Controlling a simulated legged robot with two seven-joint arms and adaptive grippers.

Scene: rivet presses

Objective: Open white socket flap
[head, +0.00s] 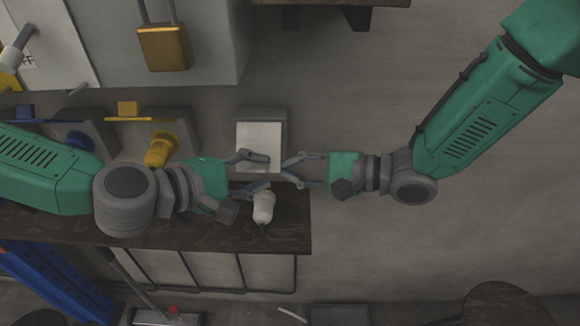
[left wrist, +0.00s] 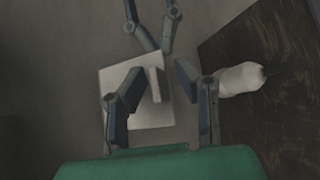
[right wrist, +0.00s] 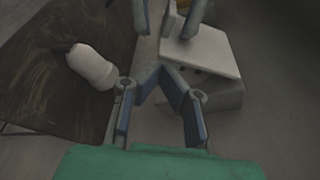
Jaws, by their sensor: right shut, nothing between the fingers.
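The white socket flap (head: 260,136) is on a grey socket box beside the bench edge. In the right wrist view, the flap (right wrist: 203,50) stands tilted off the box, with dark holes visible beneath. The left wrist view shows the flap's face (left wrist: 150,112) and a raised white strip. My left gripper (head: 266,171) is open in front of the flap, its fingers apart with nothing clearly held. My right gripper (head: 286,168) is shut and empty at the flap's lower right; its tips (right wrist: 157,70) meet near the flap's edge. Whether they touch it cannot be told.
A white plug (head: 263,207) lies on the dark bench (head: 290,225), close below both grippers. A yellow plug (head: 160,150) and yellow flap (head: 127,108) are to the left. A yellow padlock (head: 164,48) hangs on the cabinet above. The wall to the right is clear.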

